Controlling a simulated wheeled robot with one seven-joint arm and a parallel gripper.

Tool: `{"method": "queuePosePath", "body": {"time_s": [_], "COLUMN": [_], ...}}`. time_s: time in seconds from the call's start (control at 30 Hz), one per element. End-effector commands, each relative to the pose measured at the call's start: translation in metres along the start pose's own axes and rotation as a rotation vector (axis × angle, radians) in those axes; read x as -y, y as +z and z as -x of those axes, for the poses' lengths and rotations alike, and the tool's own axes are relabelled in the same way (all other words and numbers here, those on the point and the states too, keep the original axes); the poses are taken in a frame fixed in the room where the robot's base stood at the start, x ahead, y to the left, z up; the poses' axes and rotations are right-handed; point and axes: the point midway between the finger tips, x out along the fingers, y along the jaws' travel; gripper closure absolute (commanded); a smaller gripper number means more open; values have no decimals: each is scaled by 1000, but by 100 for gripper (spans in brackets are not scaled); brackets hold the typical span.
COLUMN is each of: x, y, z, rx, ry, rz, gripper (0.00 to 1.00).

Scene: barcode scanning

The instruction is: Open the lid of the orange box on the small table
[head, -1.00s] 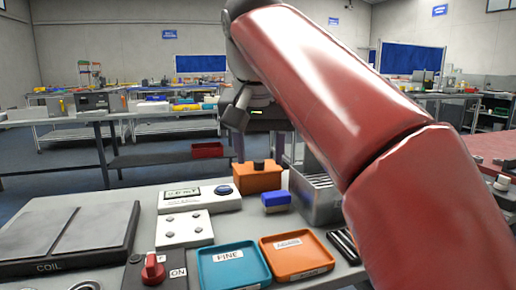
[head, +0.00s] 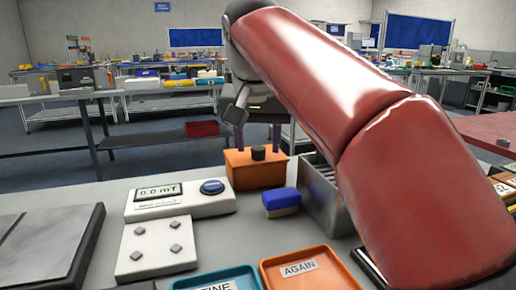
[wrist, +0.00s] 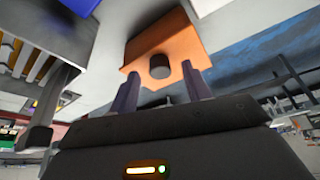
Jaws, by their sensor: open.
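The orange box (head: 257,171) stands at the back of the small table (head: 75,182), with its lid on and a dark round knob (head: 258,153) on top. In the wrist view the orange box (wrist: 185,42) fills the upper middle, with the knob (wrist: 159,67) facing the camera. My gripper (head: 258,143) is at the top of the box. In the wrist view my gripper (wrist: 161,70) is open, with one finger on each side of the knob and gaps between. Whether the fingertips touch the lid cannot be told.
A blue block (head: 281,203) and a grey metal bin (head: 327,196) stand right of the box. A white meter (head: 160,205) is to the left. A blue tray (head: 222,277) and an orange tray (head: 310,270) lie in front. My red arm hides much of the right side.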

Motion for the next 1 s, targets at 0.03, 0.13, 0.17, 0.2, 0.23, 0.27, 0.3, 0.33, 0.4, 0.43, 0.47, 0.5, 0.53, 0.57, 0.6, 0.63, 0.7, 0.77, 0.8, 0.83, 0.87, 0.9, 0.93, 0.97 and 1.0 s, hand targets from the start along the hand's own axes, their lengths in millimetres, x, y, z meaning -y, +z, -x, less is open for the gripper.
{"method": "queuePosePath", "body": {"time_s": [0.03,0.13,0.17,0.2,0.23,0.27,0.3,0.33,0.4,0.43,0.47,0.5,0.53,0.57,0.6,0.63,0.7,0.77,0.8,0.83,0.87,0.9,0.93,0.97,1.0], "x": [0,0,0,0,0,0,0,0,0,0,0,0,0,0,0,0,0,0,0,0,0,0,0,0,1], "y": [1,0,0,0,0,0,0,0,0,0,0,0,0,0,0,0,0,0,0,0,0,0,0,-1,-3], "z": [-6,-10,-10,-11,-11,-11,-11,-10,-10,-10,-10,-10,-10,-10,-10,-10,-10,-10,-10,-10,-10,-10,-10,-9,-8], "rx": [1,0,0,0,0,0,0,0,0,0,0,0,0,0,0,0,0,0,0,0,0,0,2,6,17], "ry": [0,0,-1,-1,-1,-1,-1,-1,-1,-1,-1,-1,-1,-1,-1,-1,-1,-1,-1,-1,-1,-1,0,2,7], "rz": [0,0,0,0,0,0,0,0,0,0,0,0,0,0,1,1,1,1,1,1,1,1,1,1,3], "gripper": [52,52,52,52,52,52,52,52,53,57,61,66,70,74,79,83,92,100,100,100,100,100,100,100,100]}}
